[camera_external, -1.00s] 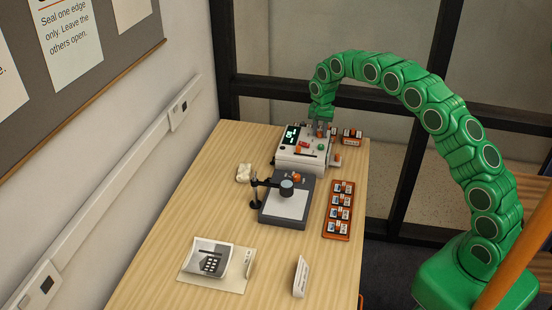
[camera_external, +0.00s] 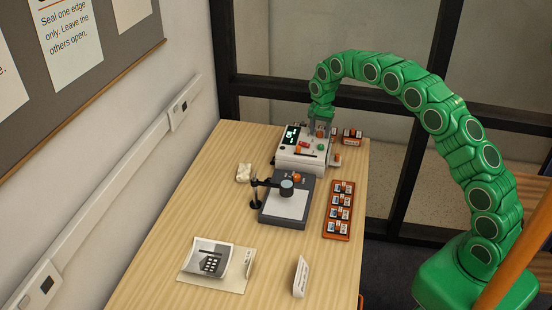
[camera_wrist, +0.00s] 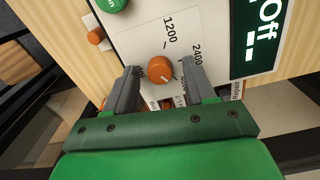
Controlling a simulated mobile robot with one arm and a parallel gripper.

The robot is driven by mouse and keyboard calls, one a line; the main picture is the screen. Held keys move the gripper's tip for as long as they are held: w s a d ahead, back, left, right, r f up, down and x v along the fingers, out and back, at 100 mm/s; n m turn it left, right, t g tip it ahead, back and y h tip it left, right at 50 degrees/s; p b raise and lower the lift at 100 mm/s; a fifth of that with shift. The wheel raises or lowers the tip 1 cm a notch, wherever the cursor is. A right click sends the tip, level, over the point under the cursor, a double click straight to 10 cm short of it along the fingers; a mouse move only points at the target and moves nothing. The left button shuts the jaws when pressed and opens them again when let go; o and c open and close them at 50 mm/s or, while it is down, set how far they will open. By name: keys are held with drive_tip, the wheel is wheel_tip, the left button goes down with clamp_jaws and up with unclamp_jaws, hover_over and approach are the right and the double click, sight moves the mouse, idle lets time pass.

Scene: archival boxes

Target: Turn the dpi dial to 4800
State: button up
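The dpi dial (camera_wrist: 160,69) is a round orange knob on the white panel of the scanner box (camera_external: 287,158). A small pale mark on it points to the lower right in the wrist view. The printed labels 1200 (camera_wrist: 171,31) and 2400 (camera_wrist: 197,54) show around it; other labels are partly hidden by my fingers, and I cannot read 4800. My gripper (camera_wrist: 160,65) is open, one finger on each side of the dial, with a gap on both sides. In the external view my gripper (camera_external: 319,127) is over the box's far right part and hides the dial.
A dark display (camera_wrist: 258,35) reading "Off" is right of the dial. A green button (camera_wrist: 112,4) is at upper left. Nearer on the table are a grey stand (camera_external: 286,218), an orange tray (camera_external: 337,236) and papers (camera_external: 213,284). Bare wood lies at the table's left.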

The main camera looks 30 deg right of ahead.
sight(320, 132)
drive_tip(key=shift+r, duration=0.1)
wheel_tip(320, 132, up, 7)
drive_tip(key=shift+f, duration=0.1)
drive_tip(key=shift+r, duration=0.4)
idle(0.3)
